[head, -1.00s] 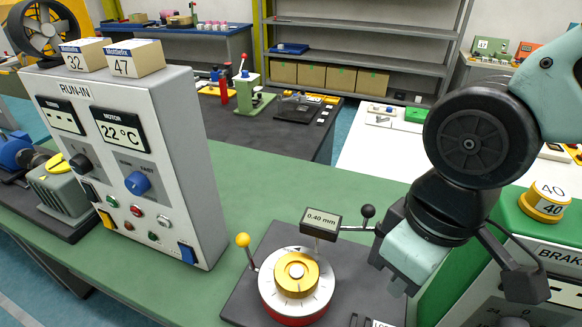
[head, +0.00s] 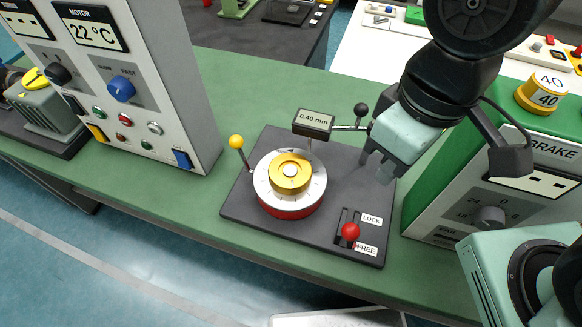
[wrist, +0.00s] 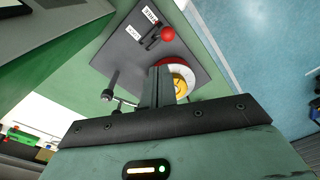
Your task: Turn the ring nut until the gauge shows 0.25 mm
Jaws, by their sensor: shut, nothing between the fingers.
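The ring nut (head: 290,172) is a gold stepped ring on a white graduated dial (head: 264,190) with a red base, on a dark plate (head: 245,212). The gauge (head: 314,122) behind it reads 0.40 mm. A yellow-knobbed lever (head: 237,143) stands at its left. A red-knobbed lever (head: 350,232) sits in a slot at the FREE end, with LOCK at the other end. My gripper (head: 376,172) is shut and empty above the plate's right part, apart from the nut. In the wrist view the fingers (wrist: 158,84) partly cover the nut (wrist: 180,86) and dial.
A black-knobbed rod (head: 361,110) stands beside the gauge, close to my gripper. The grey RUN-IN cabinet (head: 175,90) is at left, and the green BRAKE unit (head: 420,200) at right. The green bench (head: 210,215) is clear between cabinet and plate.

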